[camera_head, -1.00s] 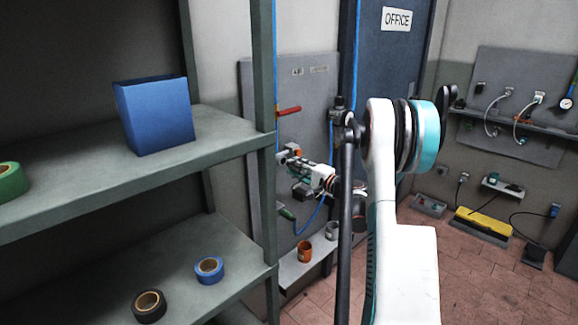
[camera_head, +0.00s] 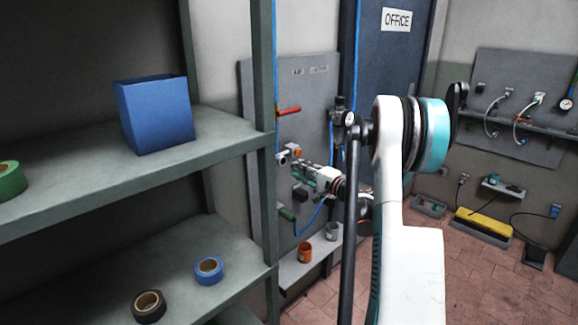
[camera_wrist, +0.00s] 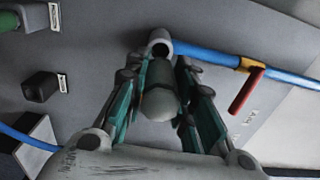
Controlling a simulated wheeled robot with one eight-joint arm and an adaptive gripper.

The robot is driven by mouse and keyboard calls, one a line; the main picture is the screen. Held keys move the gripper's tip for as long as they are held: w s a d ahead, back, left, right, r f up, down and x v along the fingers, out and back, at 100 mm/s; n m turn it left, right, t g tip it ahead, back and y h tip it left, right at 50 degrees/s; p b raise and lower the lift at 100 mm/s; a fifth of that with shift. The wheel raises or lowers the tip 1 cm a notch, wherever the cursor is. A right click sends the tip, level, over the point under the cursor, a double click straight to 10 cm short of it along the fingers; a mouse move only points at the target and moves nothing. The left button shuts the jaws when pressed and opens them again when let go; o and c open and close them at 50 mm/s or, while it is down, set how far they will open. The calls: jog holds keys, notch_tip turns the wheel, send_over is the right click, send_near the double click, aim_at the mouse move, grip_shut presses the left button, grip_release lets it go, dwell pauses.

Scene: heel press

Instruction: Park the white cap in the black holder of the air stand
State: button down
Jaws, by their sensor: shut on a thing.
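In the wrist view my gripper (camera_wrist: 160,72) is shut on the white cap (camera_wrist: 160,103), a pale rounded piece between its green-and-grey fingers. Beyond the fingertips is a grey pipe fitting with a dark open end (camera_wrist: 158,43). A black block beside a small label, which looks like the black holder (camera_wrist: 40,87), is on the panel to the left, apart from my gripper. In the head view my gripper (camera_head: 306,174) is in front of the grey air stand panel (camera_head: 325,105). A black block (camera_head: 300,195) shows just below it. The cap is too small to make out there.
A blue pipe (camera_wrist: 205,53) with a red lever (camera_wrist: 246,92) runs right of the fitting. A blue hose (camera_head: 312,217) and green handle (camera_head: 287,214) are low on the panel. Orange (camera_head: 305,252) and grey (camera_head: 332,230) cups stand below. A shelf (camera_head: 225,146) is left.

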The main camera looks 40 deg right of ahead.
jog(key=shift+s, duration=0.2)
jog(key=shift+f+b, duration=0.15)
jog(key=shift+b, duration=0.15)
jog(key=d+f+b, duration=0.1)
jog(key=d+f, duration=0.4)
jog(key=f, duration=0.3)
jog(key=d+f+b, duration=0.1)
jog(key=d+f, duration=0.4)
jog(key=f, duration=0.2)
jog(key=w+d+f+b, duration=0.1)
jog(key=d+f+b, duration=0.1)
jog(key=d+f, duration=0.3)
jog(key=shift+f, duration=1.85)
jog(key=shift+w, duration=0.15)
jog(key=shift+w+a, duration=0.15)
jog(key=shift+w, duration=1.05)
jog(key=shift+w+a, duration=0.1)
jog(key=shift+w, duration=1.1)
jog(key=shift+w, duration=0.7)
dwell(0.4)
